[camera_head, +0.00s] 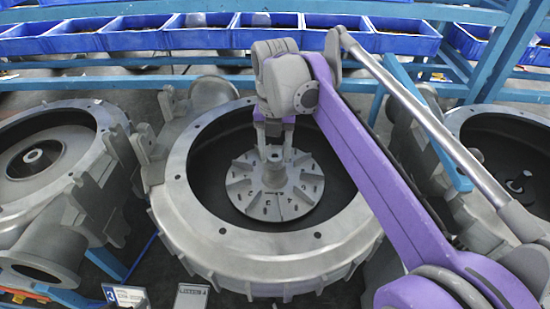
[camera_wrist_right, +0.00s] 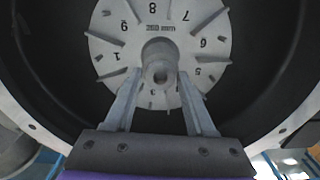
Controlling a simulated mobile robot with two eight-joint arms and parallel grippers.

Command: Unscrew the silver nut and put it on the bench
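The silver nut (camera_wrist_right: 160,74) appears as a small grey ring on the end of the central hub in the right wrist view. The hub stands in the middle of a round, numbered, finned impeller (camera_head: 293,200), which also shows in the wrist view (camera_wrist_right: 112,45). My right gripper (camera_head: 274,150) points down over the hub inside the middle blower housing. Its two fingers are apart, one on each side of the hub end, with visible gaps in the wrist view (camera_wrist_right: 161,75). In the head view the fingers partly hide the nut. My left gripper is not in view.
The impeller sits inside a wide metal housing (camera_head: 175,190) with a raised rim. Other housings stand at the left (camera_head: 90,170) and right (camera_head: 535,125). Blue bins (camera_head: 200,38) line the back behind a blue rail. Small label plates (camera_head: 191,297) are at the front.

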